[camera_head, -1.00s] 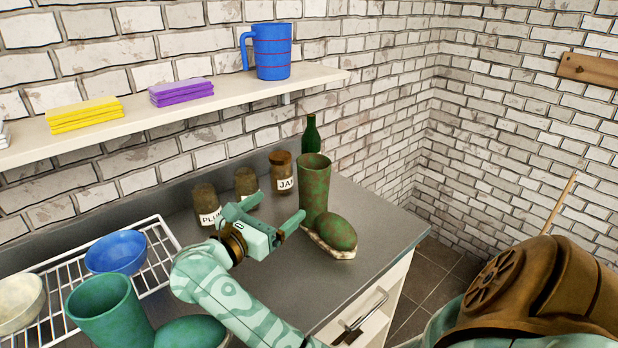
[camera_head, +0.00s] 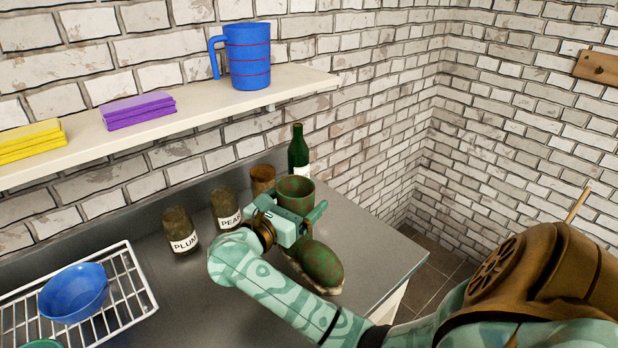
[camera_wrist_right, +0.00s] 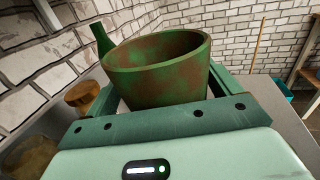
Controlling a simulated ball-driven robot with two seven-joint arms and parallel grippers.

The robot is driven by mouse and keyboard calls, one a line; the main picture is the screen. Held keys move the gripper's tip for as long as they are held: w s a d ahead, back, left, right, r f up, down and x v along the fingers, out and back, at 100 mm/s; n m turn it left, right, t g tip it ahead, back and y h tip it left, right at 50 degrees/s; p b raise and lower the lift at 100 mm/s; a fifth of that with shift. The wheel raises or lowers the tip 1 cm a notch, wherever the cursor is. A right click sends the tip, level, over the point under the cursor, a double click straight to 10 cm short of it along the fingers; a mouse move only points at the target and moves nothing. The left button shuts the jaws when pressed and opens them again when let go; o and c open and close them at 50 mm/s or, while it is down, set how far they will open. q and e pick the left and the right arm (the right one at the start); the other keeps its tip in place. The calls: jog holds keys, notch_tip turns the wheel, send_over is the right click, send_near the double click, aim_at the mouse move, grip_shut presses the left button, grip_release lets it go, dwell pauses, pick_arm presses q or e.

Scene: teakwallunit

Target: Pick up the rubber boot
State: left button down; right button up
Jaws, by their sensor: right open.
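The rubber boot (camera_head: 322,264) is mottled green and brown and stands upright on the grey counter, its toe toward the front right. Its round open top also shows in the right wrist view (camera_wrist_right: 160,75). My right gripper (camera_head: 297,208) is open at the boot's shaft and hides part of it in the head view. In the wrist view the fingers (camera_wrist_right: 165,92) lie on either side of the shaft, just below the rim. I cannot tell whether they touch it. My left gripper is not in view.
Jars (camera_head: 180,231) and a green bottle (camera_head: 299,153) stand behind along the wall. A white wire rack (camera_head: 128,290) with a blue bowl (camera_head: 74,292) is at left. A shelf (camera_head: 195,108) hangs above. The counter's right edge is close to the boot.

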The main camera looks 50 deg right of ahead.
jog(key=shift+s+d+r, duration=0.1)
jog(key=shift+s+d, duration=0.05)
jog(key=shift+s+a+r, duration=0.1)
jog(key=shift+a+r, duration=0.05)
jog(key=shift+a, duration=0.1)
jog(key=shift+c, duration=1.2)
jog(key=c, duration=1.4)
